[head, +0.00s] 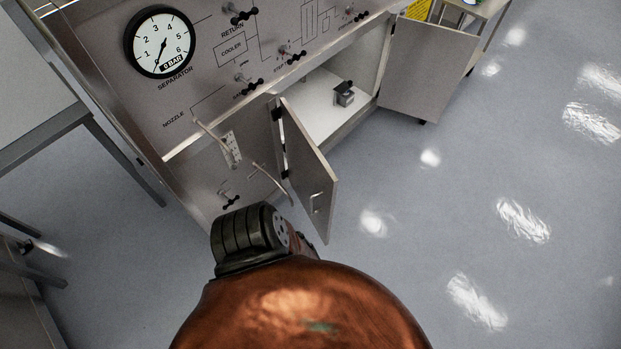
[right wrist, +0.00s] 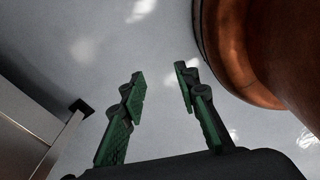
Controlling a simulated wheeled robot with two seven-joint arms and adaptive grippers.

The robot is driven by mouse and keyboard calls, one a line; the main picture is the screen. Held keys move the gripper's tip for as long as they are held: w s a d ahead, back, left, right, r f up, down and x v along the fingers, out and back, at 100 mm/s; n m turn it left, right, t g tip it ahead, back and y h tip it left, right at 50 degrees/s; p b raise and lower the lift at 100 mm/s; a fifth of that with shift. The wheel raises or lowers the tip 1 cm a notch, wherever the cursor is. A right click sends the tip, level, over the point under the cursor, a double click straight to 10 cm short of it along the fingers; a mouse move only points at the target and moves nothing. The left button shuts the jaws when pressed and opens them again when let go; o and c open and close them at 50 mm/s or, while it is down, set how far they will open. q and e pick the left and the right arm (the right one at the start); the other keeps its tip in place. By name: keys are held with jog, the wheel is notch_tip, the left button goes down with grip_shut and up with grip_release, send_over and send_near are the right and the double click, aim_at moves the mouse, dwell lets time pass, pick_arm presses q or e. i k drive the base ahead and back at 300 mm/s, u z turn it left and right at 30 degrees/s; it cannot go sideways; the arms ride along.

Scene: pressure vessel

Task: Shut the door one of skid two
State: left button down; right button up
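The grey skid cabinet (head: 215,75) stands at the upper left of the head view. A near door (head: 308,165) with a bar handle stands open on the cabinet's lower front. A far door (head: 428,68) also stands open, swung to the right. No door number is readable. My right gripper (right wrist: 160,77) shows in the right wrist view, its green-padded fingers apart with only floor between them. It does not show in the head view. A pale panel (right wrist: 35,115) is at left in the wrist view, apart from the fingers; which part it is, I cannot tell. My left gripper is in neither view.
Inside the open compartment is a small dark-grey block (head: 344,95). Two light levers stick out near the near door. A grey table (head: 60,125) stands at left and a cart (head: 488,12) at top right. The floor (head: 450,200) at right is clear.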

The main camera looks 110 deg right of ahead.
aim_at(316, 184)
jog(key=z, duration=3.5)
jog(key=i, duration=0.5)
